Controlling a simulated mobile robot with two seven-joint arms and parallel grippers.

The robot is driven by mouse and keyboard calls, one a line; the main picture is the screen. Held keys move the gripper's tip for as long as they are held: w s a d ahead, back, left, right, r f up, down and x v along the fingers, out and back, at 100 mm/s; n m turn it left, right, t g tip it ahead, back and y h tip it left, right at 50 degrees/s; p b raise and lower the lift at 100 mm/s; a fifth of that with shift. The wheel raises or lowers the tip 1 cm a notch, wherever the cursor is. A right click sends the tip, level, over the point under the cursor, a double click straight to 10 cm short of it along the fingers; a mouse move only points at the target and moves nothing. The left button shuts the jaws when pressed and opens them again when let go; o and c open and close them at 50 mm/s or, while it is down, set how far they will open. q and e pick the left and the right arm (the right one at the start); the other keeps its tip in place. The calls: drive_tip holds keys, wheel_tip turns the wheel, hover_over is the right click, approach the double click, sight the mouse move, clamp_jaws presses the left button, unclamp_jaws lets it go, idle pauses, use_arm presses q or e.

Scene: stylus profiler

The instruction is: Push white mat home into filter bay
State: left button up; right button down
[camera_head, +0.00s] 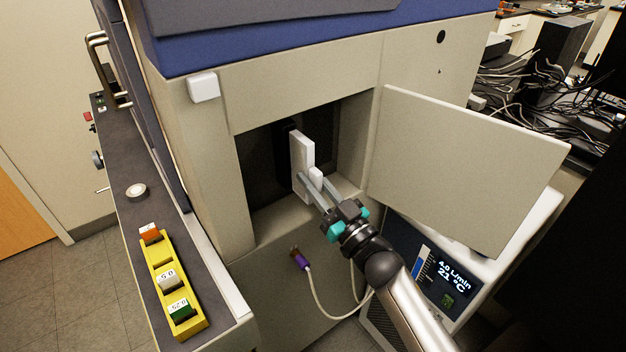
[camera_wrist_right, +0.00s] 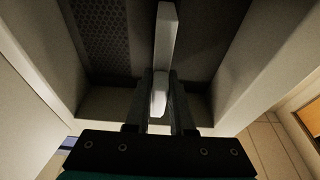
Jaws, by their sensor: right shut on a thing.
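The white mat (camera_head: 302,158) is a thin upright white slab at the mouth of the filter bay (camera_head: 262,190), the open recess in the front of the beige machine. My right gripper (camera_head: 312,190) is shut on the mat's small white grip block (camera_head: 316,177), from the front. In the right wrist view, the mat (camera_wrist_right: 166,45) shows edge-on beyond my right gripper (camera_wrist_right: 158,105), pointing into the bay. Dark perforated mesh (camera_wrist_right: 102,35) shows at its back left. How far the mat sits inside is hard to tell. My left gripper is not in view.
The bay's door (camera_head: 465,165) stands open on the right. Below it is a unit with a display (camera_head: 450,278). A cable with a purple plug (camera_head: 300,259) hangs below the bay.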

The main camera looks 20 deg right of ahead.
sight(299, 169)
drive_tip(key=shift+w, duration=0.1)
drive_tip(key=shift+w+a+b, duration=0.3)
drive_tip(key=shift+w+a, duration=0.05)
drive_tip(key=shift+w, duration=0.5)
drive_tip(key=shift+w+a+b, duration=0.3)
drive_tip(key=shift+w, duration=0.5)
drive_tip(key=shift+w+a, duration=0.15)
drive_tip(key=shift+w, duration=0.2)
drive_tip(key=shift+r, duration=0.1)
drive_tip(key=shift+s, duration=0.1)
idle(0.5)
drive_tip(key=shift+s, duration=0.25)
drive_tip(key=shift+s+d+p, duration=0.25)
drive_tip(key=shift+s+p, duration=0.15)
drive_tip(key=shift+s, duration=0.2)
drive_tip(key=shift+s+d+p, duration=0.25)
drive_tip(key=shift+s+p, duration=0.1)
drive_tip(key=shift+s, duration=0.25)
drive_tip(key=shift+s+d+p, duration=0.25)
drive_tip(key=shift+s+p, duration=0.15)
drive_tip(key=shift+s, duration=0.2)
